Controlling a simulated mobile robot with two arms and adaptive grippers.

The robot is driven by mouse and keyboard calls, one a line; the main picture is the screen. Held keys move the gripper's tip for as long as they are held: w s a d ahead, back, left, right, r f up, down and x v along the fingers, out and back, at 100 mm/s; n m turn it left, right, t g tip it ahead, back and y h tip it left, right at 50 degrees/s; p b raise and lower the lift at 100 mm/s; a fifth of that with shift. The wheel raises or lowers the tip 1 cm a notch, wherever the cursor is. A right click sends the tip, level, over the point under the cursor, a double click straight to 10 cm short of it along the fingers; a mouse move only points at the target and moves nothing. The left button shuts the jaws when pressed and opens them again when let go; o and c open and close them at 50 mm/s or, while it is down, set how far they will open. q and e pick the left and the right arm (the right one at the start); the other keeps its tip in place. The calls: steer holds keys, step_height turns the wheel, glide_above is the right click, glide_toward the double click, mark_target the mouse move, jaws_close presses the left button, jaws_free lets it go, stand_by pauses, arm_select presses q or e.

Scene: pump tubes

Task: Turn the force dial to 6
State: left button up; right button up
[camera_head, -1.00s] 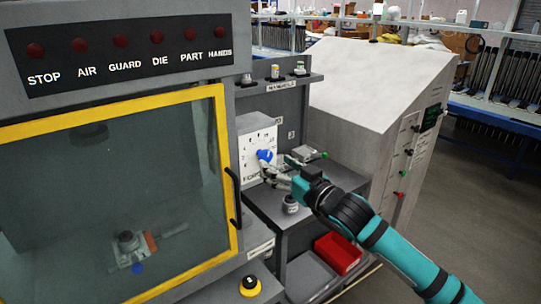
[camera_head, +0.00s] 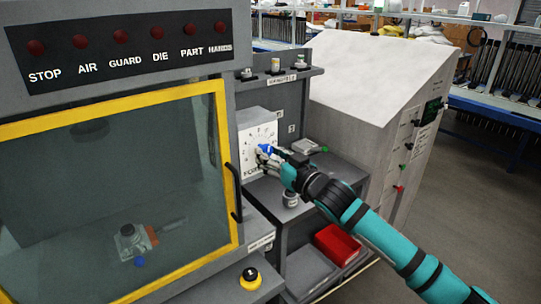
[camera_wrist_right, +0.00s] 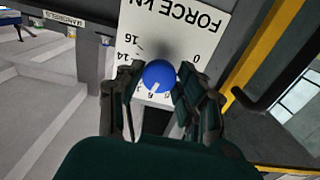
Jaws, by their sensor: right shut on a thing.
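The force dial is a white panel (camera_head: 249,137) with a round blue knob (camera_head: 264,149), beside the yellow-framed window. My right gripper (camera_head: 268,154) is shut around the knob and partly covers it. In the right wrist view the panel (camera_wrist_right: 186,22) is upside down, with FORCE kN, 0, 14 and 16 readable. There the blue knob (camera_wrist_right: 158,76) sits between the two fingers of my right gripper (camera_wrist_right: 160,82). Its white mark points down in that picture, toward small digits partly hidden by the knob and gripper; I cannot read its exact value. My left gripper is not in view.
The yellow-framed window (camera_head: 222,150) with its dark handle (camera_head: 234,192) is close left of the dial. A shelf (camera_head: 285,80) with small items is above. A red bin (camera_head: 338,245) lies below my right arm. A sloped grey cabinet (camera_head: 375,80) stands at right.

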steer(key=shift+c, duration=0.5)
steer(key=shift+n, duration=0.4)
steer(key=shift+n+p, duration=1.35)
steer(key=shift+n, duration=2.65)
steer(key=o, duration=1.1)
steer(key=shift+o, duration=0.2)
